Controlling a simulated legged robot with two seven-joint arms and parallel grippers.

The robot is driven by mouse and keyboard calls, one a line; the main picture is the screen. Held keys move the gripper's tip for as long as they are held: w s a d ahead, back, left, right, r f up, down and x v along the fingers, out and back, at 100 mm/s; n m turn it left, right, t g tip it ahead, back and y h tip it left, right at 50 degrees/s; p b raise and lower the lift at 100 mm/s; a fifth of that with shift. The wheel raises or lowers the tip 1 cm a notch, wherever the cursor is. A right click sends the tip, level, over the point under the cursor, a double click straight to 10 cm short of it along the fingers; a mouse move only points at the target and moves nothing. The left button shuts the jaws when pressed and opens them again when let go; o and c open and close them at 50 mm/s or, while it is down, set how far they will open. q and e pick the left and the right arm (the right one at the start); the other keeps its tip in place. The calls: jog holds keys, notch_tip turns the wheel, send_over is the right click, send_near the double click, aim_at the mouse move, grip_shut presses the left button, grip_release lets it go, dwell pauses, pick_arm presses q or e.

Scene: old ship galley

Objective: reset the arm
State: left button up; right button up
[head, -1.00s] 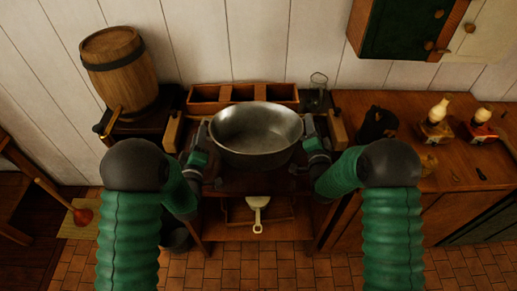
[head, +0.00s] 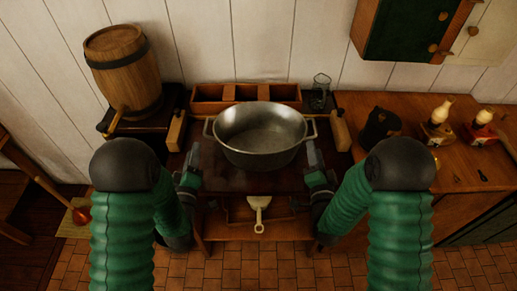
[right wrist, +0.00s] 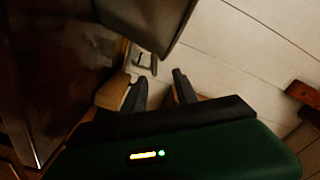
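A large grey metal pot (head: 260,155) with two side handles stands on the dark wooden stand, and its side also shows in the right wrist view (right wrist: 150,22). My left gripper (head: 194,158) is in front of and just left of the pot, apart from its left handle; its finger gap is too small to make out. My right gripper (head: 314,157) is just right of the pot, apart from its right handle. In the right wrist view its two fingers (right wrist: 158,88) are spread with nothing between them, and a pot handle (right wrist: 143,60) shows beyond them.
A wooden box with compartments (head: 245,93) and a glass jar (head: 320,92) stand behind the pot. A barrel (head: 124,70) is at the left. A dark kettle (head: 380,127) and two lamps (head: 437,122) stand on the right counter.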

jog(key=shift+s, duration=0.15)
pick_arm(q)
jog(key=shift+d, duration=0.25)
pick_arm(e)
jog(key=shift+d+f, duration=0.1)
jog(key=shift+d, duration=0.15)
